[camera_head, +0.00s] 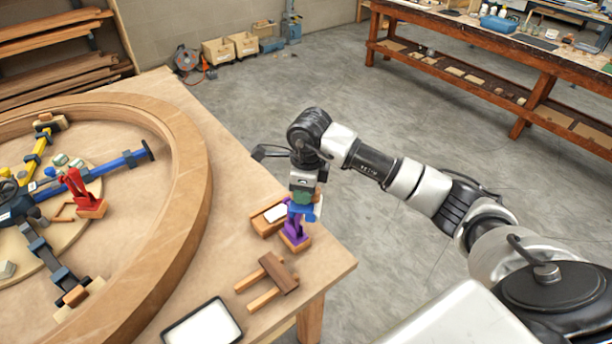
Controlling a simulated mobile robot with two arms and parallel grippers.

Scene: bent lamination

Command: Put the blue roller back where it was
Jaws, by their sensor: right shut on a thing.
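My right gripper (304,196) points down over the right corner of the workbench. It is shut on the blue roller (314,211), of which a small blue part shows below and beside the fingers. A green part (302,197) shows at the fingers. Right below is a purple stand (294,230) on a wooden block; whether the roller touches it I cannot tell. A small wooden tray (262,226) with a white pad lies just left of the stand. My left gripper is not in view.
A large curved wooden ring (190,180) with blue and yellow clamp arms and a red stand (85,194) fills the bench's left. Another bench (470,40) stands far right.

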